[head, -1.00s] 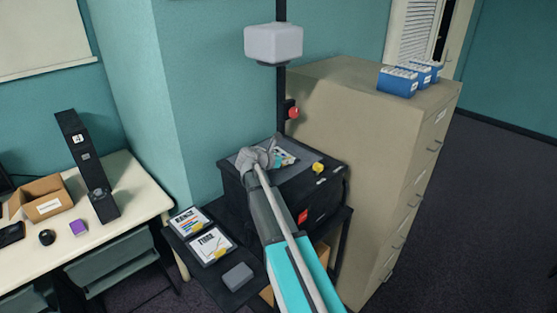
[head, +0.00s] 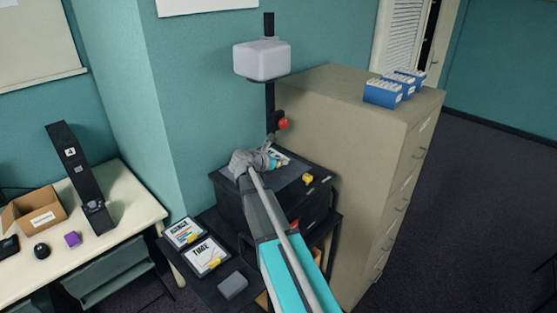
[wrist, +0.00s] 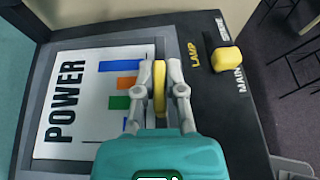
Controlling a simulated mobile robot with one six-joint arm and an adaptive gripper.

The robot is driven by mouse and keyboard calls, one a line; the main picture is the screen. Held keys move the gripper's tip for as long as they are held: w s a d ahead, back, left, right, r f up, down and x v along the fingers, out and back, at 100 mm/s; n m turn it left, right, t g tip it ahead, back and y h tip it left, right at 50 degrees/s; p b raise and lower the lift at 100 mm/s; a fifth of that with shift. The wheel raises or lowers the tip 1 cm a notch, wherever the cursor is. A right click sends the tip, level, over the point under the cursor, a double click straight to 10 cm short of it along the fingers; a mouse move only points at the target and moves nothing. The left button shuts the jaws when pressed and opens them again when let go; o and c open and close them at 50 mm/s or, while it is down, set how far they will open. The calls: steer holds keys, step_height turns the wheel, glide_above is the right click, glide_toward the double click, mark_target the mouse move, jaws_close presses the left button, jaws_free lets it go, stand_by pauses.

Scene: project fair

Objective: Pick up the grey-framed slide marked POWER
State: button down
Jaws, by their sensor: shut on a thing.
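The slide marked POWER (wrist: 85,95) lies face up in the wrist view, with a grey frame, a white sheet and blue, orange and green bars. It is on the black projector (head: 232,200), and a small part of it shows in the head view (head: 281,155). My gripper (wrist: 160,80) is shut on the slide's yellow tab (wrist: 160,88) at its right edge. Whether the slide is lifted off the projector top I cannot tell. My gripper and wrist hide part of the slide in both views.
A yellow knob (wrist: 228,60) sits right of the slide, by the word LAMP. A post with a red knob (head: 283,124) and grey head (head: 262,61) rises behind. Two other slides (head: 207,256) lie on the lower shelf. A filing cabinet (head: 335,125) stands close right.

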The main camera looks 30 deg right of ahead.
steer(key=s+d+r+p, duration=0.1)
steer(key=s+r+p, duration=0.5)
steer(key=s, duration=0.5)
steer(key=shift+s+d+r, duration=0.25)
steer(key=shift+d+r, duration=0.15)
steer(key=shift+r, duration=0.15)
